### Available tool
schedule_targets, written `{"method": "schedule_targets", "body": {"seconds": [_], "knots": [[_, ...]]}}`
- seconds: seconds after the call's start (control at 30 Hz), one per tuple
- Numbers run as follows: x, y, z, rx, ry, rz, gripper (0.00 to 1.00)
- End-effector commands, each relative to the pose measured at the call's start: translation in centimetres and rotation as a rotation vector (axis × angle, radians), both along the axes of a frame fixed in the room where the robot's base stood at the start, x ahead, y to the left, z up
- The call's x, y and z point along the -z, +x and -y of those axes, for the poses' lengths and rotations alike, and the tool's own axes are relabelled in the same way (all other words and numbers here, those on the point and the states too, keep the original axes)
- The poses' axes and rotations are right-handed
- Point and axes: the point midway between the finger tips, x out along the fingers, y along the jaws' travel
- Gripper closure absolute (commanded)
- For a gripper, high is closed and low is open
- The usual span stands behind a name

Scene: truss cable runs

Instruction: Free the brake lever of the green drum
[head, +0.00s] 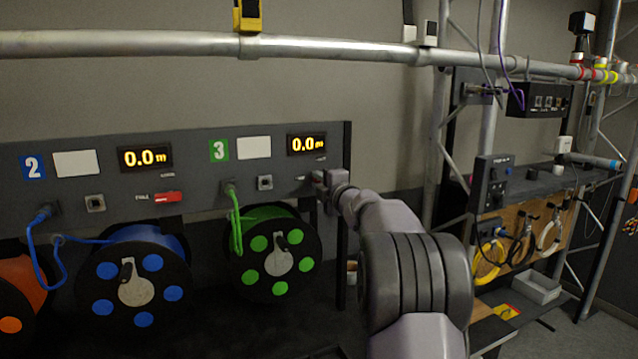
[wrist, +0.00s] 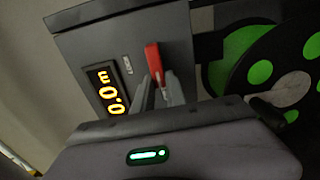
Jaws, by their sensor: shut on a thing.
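The green drum (head: 276,262) hangs under the panel section marked 3, with a green cable running up to a socket. It also fills the right of the wrist view (wrist: 243,72). Its red brake lever (wrist: 153,58) shows in the wrist view on the dark panel, beside the display. My gripper (wrist: 160,88) is shut on the lower part of this lever. In the head view my gripper (head: 320,183) is at the right end of the panel, and the lever is hidden there.
The blue drum (head: 150,250) stands to the left, with its own red lever (head: 167,197) above it. Section 3's display (head: 307,144) reads 0.0 m. A horizontal truss tube (head: 330,50) crosses above. A shelf with cables (head: 530,240) stands at the right.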

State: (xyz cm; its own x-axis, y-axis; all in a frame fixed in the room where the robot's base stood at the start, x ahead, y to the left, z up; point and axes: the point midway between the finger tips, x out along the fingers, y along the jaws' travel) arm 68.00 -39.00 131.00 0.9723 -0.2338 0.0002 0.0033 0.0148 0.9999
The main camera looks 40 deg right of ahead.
Motion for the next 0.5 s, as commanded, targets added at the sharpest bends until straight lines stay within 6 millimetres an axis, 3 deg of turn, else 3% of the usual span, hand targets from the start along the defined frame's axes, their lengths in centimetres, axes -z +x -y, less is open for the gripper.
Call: {"method": "schedule_targets", "body": {"seconds": [0.27,0.3,0.37,0.4,0.5], "knots": [[0.06,0.0,-0.01,-0.001,-0.002,-0.001,1.0],[0.06,0.0,-0.01,-0.001,-0.001,-0.001,0.78],[0.06,0.0,-0.01,0.0,-0.001,-0.001,0.66],[0.06,0.0,-0.01,0.0,-0.001,-0.001,0.62],[0.05,0.0,-0.01,0.0,-0.001,-0.001,0.62]]}}
